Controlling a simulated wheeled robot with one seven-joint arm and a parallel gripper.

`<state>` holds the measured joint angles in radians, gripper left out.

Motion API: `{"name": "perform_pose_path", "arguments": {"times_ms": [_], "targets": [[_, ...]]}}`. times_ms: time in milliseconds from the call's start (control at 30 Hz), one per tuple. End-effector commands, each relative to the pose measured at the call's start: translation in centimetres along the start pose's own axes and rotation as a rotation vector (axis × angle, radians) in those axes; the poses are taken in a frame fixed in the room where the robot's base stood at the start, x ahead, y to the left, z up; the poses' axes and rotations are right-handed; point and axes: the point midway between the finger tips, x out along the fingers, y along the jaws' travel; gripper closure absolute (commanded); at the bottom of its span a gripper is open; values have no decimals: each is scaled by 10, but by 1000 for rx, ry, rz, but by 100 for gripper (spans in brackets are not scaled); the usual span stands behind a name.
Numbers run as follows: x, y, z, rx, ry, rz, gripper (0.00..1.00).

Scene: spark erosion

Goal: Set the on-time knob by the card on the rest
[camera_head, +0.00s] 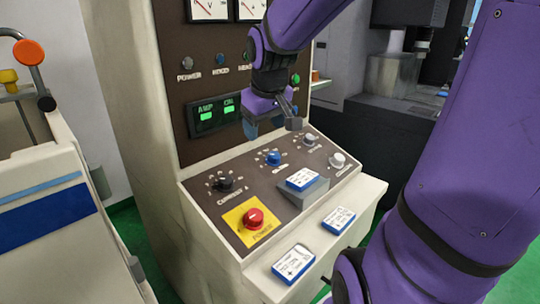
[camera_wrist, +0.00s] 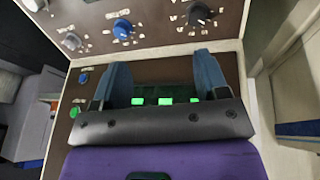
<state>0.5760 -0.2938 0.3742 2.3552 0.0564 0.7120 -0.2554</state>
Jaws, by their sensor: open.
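The sloped panel (camera_head: 205,200) carries a black knob (camera_head: 225,183) labelled CURRENT, a blue knob (camera_head: 272,158), and two grey-white knobs (camera_head: 310,140) (camera_head: 338,159). The blue knob's label is too blurred to read for certain, so I cannot confirm which is on-time. A blue-and-white card (camera_head: 302,179) lies on the grey wedge-shaped rest (camera_head: 308,194); its print is unreadable. My gripper (camera_head: 274,125) is open and empty above the panel's back edge, apart from the knobs. In the wrist view, my open fingers (camera_wrist: 162,64) face the panel, with the blue knob (camera_wrist: 122,28) beyond them.
Two more cards (camera_head: 338,220) (camera_head: 293,263) lie on the pale front ledge. A red button (camera_head: 253,217) on a yellow plate sits at the panel's front left. A green-lit display (camera_head: 212,113) is on the upright face behind my gripper. Another machine (camera_head: 398,75) stands behind right.

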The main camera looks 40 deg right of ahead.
Motion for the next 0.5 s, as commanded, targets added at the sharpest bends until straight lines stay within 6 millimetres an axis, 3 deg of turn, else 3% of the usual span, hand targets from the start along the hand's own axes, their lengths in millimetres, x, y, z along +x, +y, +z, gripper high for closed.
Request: {"name": "perform_pose_path", "arguments": {"times_ms": [200,500], "targets": [[53,42,-31,9,-28,-42,32],[115,105,-57,45,8,-133,32]]}}
